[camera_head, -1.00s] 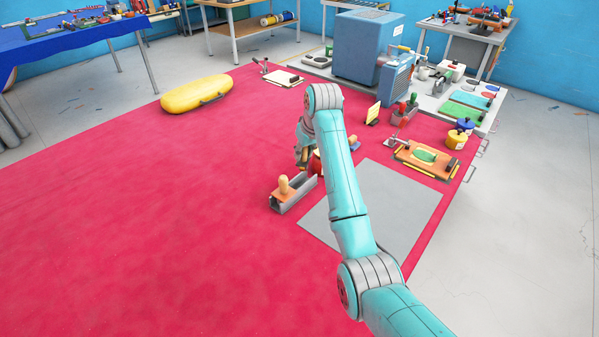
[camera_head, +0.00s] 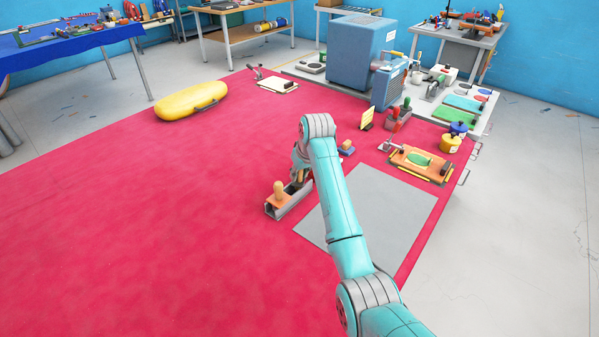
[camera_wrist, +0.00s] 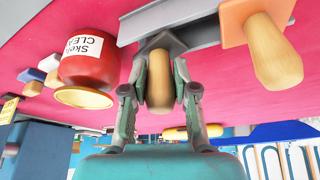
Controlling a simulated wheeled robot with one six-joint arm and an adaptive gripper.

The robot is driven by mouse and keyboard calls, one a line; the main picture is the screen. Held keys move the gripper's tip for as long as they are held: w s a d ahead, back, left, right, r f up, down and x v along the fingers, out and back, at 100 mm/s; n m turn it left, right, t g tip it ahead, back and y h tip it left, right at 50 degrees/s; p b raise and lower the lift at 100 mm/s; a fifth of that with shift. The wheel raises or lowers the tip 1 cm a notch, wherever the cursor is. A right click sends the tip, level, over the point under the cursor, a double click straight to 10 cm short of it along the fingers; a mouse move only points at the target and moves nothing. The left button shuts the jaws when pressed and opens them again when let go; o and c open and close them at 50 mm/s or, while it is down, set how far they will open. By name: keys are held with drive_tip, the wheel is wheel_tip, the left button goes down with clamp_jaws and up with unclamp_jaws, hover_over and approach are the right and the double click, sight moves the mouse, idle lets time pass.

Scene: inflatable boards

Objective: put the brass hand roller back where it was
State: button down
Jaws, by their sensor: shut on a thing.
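My gripper (camera_wrist: 160,80) is shut on a pale wooden handle (camera_wrist: 160,95) that has a dark grey piece at its far end. I take it for the hand roller; no brass part shows. The dark end is at the grey trough-like holder (camera_wrist: 198,38), overlapping its edge; I cannot tell whether it rests in it. An orange block with a wooden knob (camera_wrist: 273,60) sits in the same holder beside it. In the head view my gripper (camera_head: 301,178) is low at the far end of the holder (camera_head: 290,207), partly hidden by my arm.
A red can with a white label (camera_wrist: 88,62) stands close beside the gripper in the wrist view. A bare grey mat (camera_head: 385,220) lies right of the holder. A yellow bag (camera_head: 191,102) lies far left. The red floor mat (camera_head: 150,230) is clear at left.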

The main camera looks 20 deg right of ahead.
drive_tip(key=shift+f, duration=0.2)
drive_tip(key=c, duration=0.9)
unclamp_jaws()
drive_tip(key=shift+r, duration=0.5)
drive_tip(key=v, duration=1.2)
drive_tip(key=shift+s+f, duration=0.1)
